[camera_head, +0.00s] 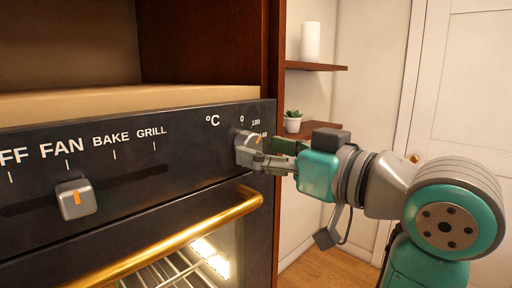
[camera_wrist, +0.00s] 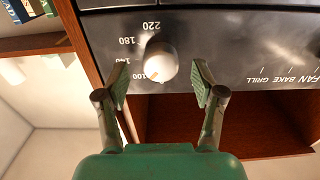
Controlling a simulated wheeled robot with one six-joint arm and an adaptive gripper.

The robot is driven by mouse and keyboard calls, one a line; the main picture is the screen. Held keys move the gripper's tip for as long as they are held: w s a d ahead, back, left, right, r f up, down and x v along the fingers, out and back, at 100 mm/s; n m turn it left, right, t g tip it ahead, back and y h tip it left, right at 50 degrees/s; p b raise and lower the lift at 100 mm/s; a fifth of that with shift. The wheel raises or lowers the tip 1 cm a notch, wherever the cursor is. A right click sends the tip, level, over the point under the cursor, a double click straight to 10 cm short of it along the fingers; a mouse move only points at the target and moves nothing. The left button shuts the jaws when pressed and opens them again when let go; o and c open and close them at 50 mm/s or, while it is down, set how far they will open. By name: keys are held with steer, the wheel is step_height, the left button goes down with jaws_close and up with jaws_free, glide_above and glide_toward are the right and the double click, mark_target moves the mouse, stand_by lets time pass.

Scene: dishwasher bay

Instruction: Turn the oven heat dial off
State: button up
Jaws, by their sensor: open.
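The dial (camera_wrist: 160,56) also shows in the wrist view, where the panel appears upside down. Its mark points toward the 100 side, not straight at 0. My gripper (camera_head: 265,158) is at the dial in the head view and hides part of it. In the wrist view my gripper (camera_wrist: 160,76) is open, with one finger on each side of the dial and gaps visible. Contact cannot be told.
A square mode knob (camera_head: 76,199) sits on a slot left of the dial. A gold oven handle (camera_head: 170,240) runs below the panel. A wooden cabinet side (camera_head: 271,50) and shelves with a small plant (camera_head: 292,123) stand right of the oven.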

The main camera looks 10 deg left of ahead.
steer(key=shift+x, duration=1.3)
steer(key=c, duration=1.1)
steer(key=shift+c, duration=0.2)
steer(key=shift+n, duration=0.3)
steer(key=n, duration=0.3)
steer(key=shift+d, duration=0.1)
steer(key=n, duration=0.4)
steer(key=shift+n, duration=0.3)
